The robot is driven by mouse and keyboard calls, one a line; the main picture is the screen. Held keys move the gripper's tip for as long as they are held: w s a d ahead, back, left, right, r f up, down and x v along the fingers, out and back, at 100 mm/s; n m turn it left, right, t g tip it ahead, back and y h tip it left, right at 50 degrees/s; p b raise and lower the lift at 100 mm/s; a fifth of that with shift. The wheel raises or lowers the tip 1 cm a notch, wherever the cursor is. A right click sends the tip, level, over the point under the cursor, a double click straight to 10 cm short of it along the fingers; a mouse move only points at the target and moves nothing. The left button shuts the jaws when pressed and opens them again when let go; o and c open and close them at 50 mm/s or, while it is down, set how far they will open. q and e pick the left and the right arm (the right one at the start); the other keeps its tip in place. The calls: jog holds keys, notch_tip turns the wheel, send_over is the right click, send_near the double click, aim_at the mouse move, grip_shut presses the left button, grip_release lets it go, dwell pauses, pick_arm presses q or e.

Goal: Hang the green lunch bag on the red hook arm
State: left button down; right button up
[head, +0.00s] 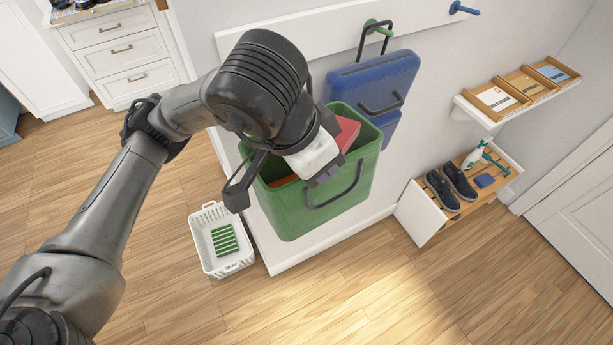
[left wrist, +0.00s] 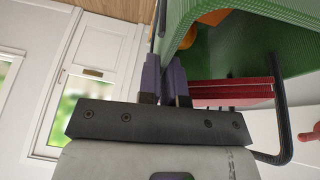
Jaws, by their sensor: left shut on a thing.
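The green lunch bag (head: 318,212) is open at the top and hangs in the air, tilted, in front of the white wall. A red box (head: 347,133) and something orange show inside it. Another dark handle loop (head: 340,190) hangs on the bag's front. A red rounded end (left wrist: 309,136), perhaps the red hook arm, shows at the wrist view's right edge; my arm hides that spot in the head view.
A blue bag (head: 375,80) hangs from a green hook (head: 377,27), close behind the green bag. A blue hook (head: 464,9) is empty. A white basket (head: 207,238) stands on the floor below left. Shelves with trays (head: 497,97) and shoes (head: 450,182) are at right.

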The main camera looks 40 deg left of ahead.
pick_arm(q)
jog(key=shift+m, duration=0.3)
jog(key=shift+w+a+f+b, duration=0.15)
jog(key=shift+w+a, duration=0.4)
jog(key=shift+a, duration=1.15)
jog(key=shift+w+a+b, duration=0.2)
jog(key=shift+w+a, duration=0.3)
jog(key=shift+a, duration=1.15)
jog(key=shift+w+a+f+b, duration=0.15)
jog(key=shift+w+a, duration=0.4)
jog(key=shift+a, duration=1.15)
jog(key=shift+w+a+f+b, duration=0.3)
jog(key=shift+a+f+b, duration=0.25)
jog(key=shift+b, duration=0.5)
